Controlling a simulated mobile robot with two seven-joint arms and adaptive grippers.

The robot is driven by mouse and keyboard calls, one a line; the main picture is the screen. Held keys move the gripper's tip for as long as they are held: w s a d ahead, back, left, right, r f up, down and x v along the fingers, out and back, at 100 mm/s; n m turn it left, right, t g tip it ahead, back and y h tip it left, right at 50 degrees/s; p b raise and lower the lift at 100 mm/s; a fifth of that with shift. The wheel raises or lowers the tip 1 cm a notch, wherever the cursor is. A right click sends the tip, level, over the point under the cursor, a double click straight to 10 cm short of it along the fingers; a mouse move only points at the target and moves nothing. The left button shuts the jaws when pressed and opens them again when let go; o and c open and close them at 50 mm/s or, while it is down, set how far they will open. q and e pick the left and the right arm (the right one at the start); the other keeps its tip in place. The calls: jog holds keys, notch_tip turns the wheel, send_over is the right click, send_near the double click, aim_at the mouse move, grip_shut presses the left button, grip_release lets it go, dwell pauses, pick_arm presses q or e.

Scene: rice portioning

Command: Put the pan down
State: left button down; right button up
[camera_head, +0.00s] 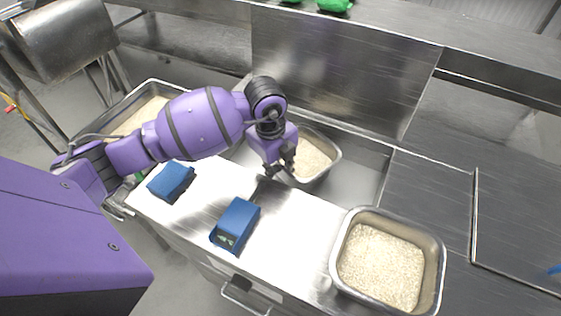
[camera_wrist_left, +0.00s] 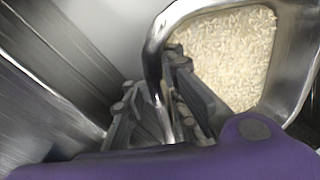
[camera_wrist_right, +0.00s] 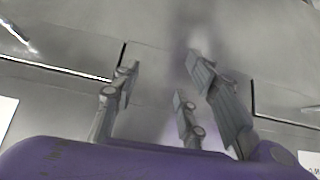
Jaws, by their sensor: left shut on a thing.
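A metal pan of rice (camera_head: 313,158) sits in or over the sunken steel well behind the counter's front strip. My left gripper (camera_head: 284,166) is shut on the near left rim of this pan. In the left wrist view the fingers (camera_wrist_left: 165,105) close around the pan's rim (camera_wrist_left: 153,60), with rice inside the pan. Whether the pan's base touches the well's floor cannot be told. My right gripper (camera_wrist_right: 160,95) shows only in the right wrist view, its fingers spread apart with nothing between them, above a grey metal surface.
Another rice pan (camera_head: 435,262) stands on the counter at the front right. A third pan (camera_head: 152,84) is at the left, partly behind my arm. Two blue boxes (camera_head: 238,222) (camera_head: 171,181) lie on the front strip. A raised edge (camera_head: 474,215) runs at the right.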

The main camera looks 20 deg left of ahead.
pick_arm(q)
jog(key=shift+w+d+f, duration=0.1)
jog(key=shift+f, duration=0.2)
jog(key=shift+f, duration=0.1)
jog(key=c, duration=1.6)
grip_release()
jog(key=shift+f, duration=0.15)
